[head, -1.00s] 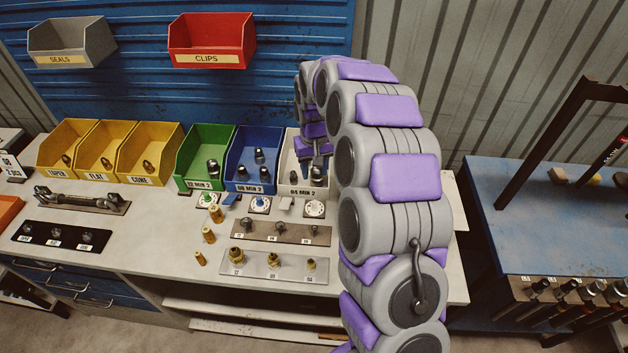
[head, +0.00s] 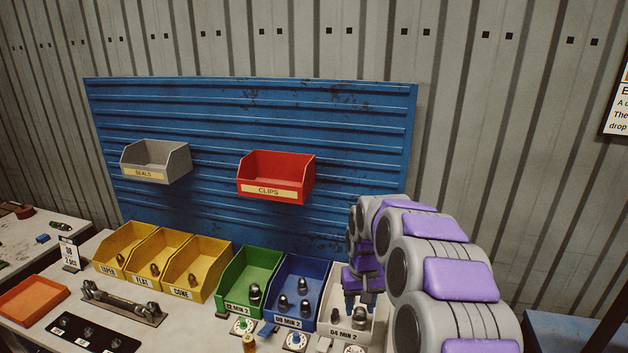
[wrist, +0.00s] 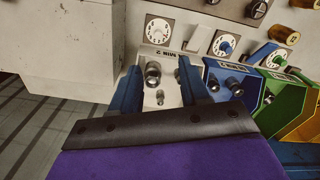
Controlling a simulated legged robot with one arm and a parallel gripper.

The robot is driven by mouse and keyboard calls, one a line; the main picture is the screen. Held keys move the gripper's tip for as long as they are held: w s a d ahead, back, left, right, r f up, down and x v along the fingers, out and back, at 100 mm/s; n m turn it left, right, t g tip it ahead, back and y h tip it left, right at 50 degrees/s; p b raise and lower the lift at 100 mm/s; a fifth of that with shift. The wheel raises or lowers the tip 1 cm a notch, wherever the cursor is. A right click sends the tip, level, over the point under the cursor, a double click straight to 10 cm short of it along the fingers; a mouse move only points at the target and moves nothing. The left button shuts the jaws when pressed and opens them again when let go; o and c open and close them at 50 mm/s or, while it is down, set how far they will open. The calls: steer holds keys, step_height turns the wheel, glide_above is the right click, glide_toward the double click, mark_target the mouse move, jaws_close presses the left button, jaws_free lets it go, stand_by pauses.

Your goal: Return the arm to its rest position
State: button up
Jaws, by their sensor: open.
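My gripper (head: 363,300) is at the end of my grey and purple arm, at the white bin (head: 338,331) labelled "04 MIN 2" on the bench. In the wrist view its two blue fingers (wrist: 162,92) are spread apart over that white bin. Dark metal fittings (wrist: 153,74) lie in the bin between the fingers, and I see nothing gripped. My arm hides the bin's right side in the head view.
Left of the white bin stand a blue bin (head: 298,292), a green bin (head: 251,283) and yellow bins (head: 197,268). A red clips bin (head: 276,177) and a grey seals bin (head: 156,161) hang on the blue wall panel (head: 245,110). An orange tray (head: 33,298) lies far left.

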steer(key=s+a+r, duration=0.1)
steer(key=s+r, duration=0.3)
steer(key=s, duration=0.4)
steer(key=s+r, duration=0.4)
steer(key=s, duration=0.5)
steer(key=s+d+f+g, duration=0.1)
steer(key=s, duration=2.3)
steer(key=shift+m+g, duration=0.3)
steer(key=shift+g, duration=0.1)
